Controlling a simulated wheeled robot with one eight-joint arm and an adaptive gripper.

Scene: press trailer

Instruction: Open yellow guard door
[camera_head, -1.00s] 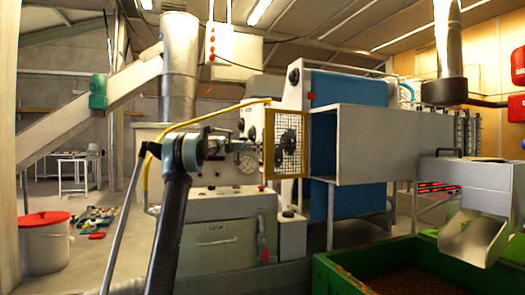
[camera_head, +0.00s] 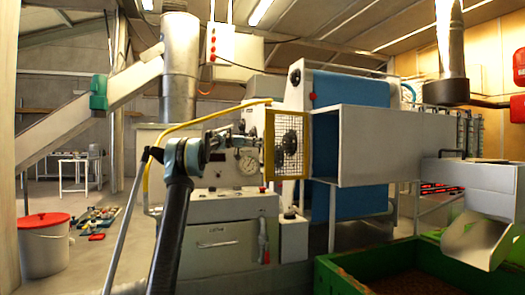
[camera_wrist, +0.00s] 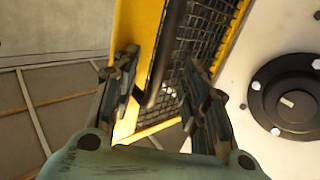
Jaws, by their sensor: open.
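The yellow guard door (camera_head: 269,150) is a yellow frame with black wire mesh, at the middle of the head view on the front of the press. In the wrist view its yellow frame (camera_wrist: 150,35) and mesh run up the picture, tilted. A black bar-like handle (camera_wrist: 166,50) stands along the frame. My gripper (camera_wrist: 163,75) is open, with one finger left of the frame and bar and the other to the right, over the mesh. In the head view my gripper (camera_head: 240,135) is small and close to the door's left side; contact cannot be told.
A grey box-shaped chute (camera_head: 390,145) adjoins the door on the right. A yellow pipe (camera_head: 190,120) curves above my arm. A green bin (camera_head: 420,262) stands at front right, a white bucket with red lid (camera_head: 44,245) at left. A black round flange (camera_wrist: 288,93) is right of my gripper.

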